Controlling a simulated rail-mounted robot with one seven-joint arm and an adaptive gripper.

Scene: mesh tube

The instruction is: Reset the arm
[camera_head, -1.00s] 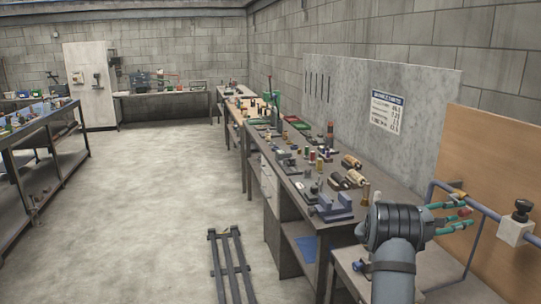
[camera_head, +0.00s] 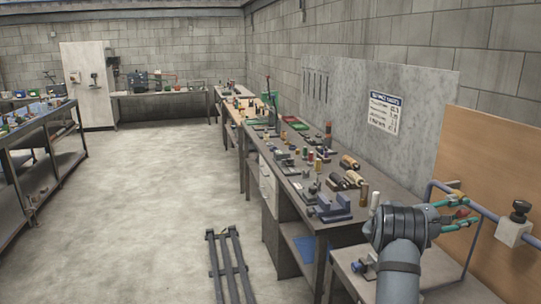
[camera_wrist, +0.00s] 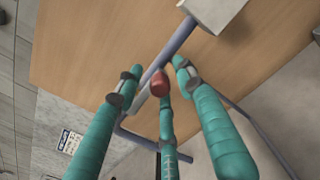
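My gripper (camera_head: 467,212) has teal fingers and is at the lower right in the head view, in front of the wooden board and near the grey pipe. In the wrist view, my gripper (camera_wrist: 157,82) shows its fingers spread, with gaps between their tips. A small red rounded piece (camera_wrist: 160,83) shows between the tips, in front of the pipe. I cannot tell whether any finger touches it. Red also shows among the fingers in the head view (camera_head: 461,214).
The grey pipe (camera_head: 495,215) crosses the wooden board (camera_head: 490,160) and carries a white box with a black knob (camera_head: 515,226). A long workbench (camera_head: 331,228) with tools and spools runs along the wall. A dark rack (camera_head: 228,265) lies on the otherwise clear floor.

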